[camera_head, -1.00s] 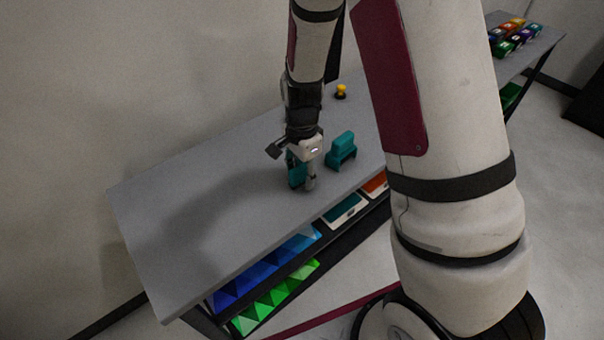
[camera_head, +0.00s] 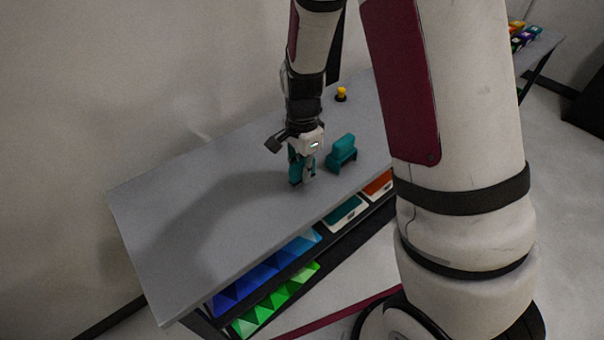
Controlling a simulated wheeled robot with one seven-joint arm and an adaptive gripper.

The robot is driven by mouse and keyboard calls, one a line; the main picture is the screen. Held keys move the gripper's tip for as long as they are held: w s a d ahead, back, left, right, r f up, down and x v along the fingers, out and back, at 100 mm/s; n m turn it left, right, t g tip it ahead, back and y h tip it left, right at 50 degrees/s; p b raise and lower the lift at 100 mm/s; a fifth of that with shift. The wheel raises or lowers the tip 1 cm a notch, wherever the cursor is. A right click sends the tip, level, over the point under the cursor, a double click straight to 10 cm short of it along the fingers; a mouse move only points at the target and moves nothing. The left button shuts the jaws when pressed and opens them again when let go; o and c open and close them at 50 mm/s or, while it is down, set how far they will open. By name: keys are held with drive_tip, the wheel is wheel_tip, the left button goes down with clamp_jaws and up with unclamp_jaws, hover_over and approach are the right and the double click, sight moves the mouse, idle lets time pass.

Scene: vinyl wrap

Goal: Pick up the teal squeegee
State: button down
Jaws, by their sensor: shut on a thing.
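The teal squeegee (camera_head: 295,172) is between the fingers of my gripper (camera_head: 302,178), over the grey tabletop. My gripper points down and is shut on it. The fingers hide part of the squeegee. Whether its lower edge is clear of the tabletop is hard to tell. A second teal object (camera_head: 343,152), blocky with a raised back part, stands on the table just right of my gripper, apart from it.
The grey table (camera_head: 160,215) is bare to the left. A small yellow-topped item (camera_head: 341,94) stands toward the back. Blue bins (camera_head: 265,275) and green bins (camera_head: 275,302) sit below the front edge. Colourful items (camera_head: 522,38) lie on another table at far right.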

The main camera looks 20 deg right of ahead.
drive_tip(key=s+r+p, duration=0.2)
drive_tip(key=s+p, duration=0.2)
drive_tip(key=s, duration=1.2)
drive_tip(key=shift+d+r, duration=0.35)
drive_tip(key=shift+d, duration=0.05)
